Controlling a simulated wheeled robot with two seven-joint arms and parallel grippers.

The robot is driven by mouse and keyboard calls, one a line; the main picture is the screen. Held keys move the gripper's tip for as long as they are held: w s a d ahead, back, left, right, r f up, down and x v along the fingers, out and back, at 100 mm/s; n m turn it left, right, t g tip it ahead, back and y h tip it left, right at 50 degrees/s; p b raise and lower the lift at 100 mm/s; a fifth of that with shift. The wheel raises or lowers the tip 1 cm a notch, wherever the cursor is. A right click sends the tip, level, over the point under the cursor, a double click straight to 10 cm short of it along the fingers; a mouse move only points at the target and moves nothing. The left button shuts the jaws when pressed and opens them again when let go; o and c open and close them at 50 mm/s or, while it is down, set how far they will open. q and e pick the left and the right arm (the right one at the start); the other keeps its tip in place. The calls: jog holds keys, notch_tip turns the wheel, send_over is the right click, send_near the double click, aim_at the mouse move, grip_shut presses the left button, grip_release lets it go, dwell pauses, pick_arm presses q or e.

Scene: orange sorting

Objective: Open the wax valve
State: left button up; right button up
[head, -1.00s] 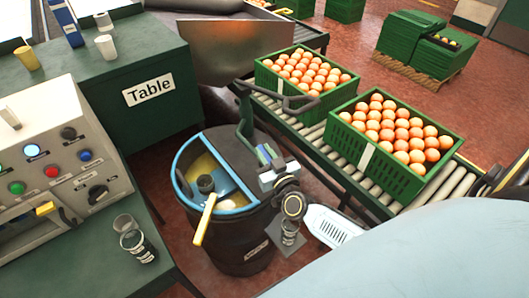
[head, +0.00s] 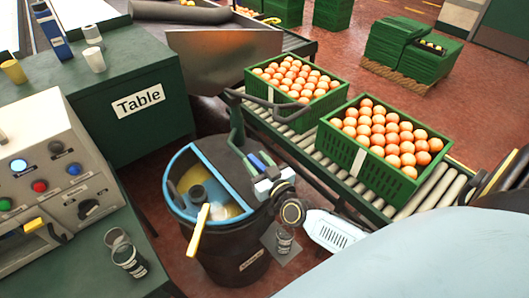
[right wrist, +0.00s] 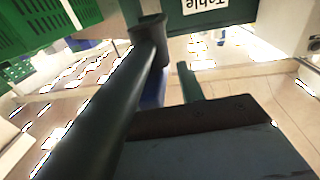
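The black wax barrel (head: 238,265) has a blue rim and yellow wax inside. A dark green upright pipe (head: 236,128) rises at its back edge, with a dark bent bar leading off to the right; I cannot tell for sure which part is the valve. My right gripper (head: 259,161) is over the barrel's right side, close to this pipe. In the right wrist view a dark green bar (right wrist: 110,105) with a round end crosses close in front of the camera. Whether the fingers touch it or are closed is unclear. My left gripper is not in view.
A yellow-handled tool (head: 197,232) leans in the barrel. A small jar (head: 284,240) stands right of it. A roller conveyor (head: 316,152) carries crates of oranges, including a green crate (head: 372,174). A control panel (head: 60,190) and green table (head: 165,70) stand left.

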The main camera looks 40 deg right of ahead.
jog(key=s+p, duration=0.1)
jog(key=s, duration=1.2)
jog(key=shift+a, duration=0.2)
jog(key=shift+a, duration=0.1)
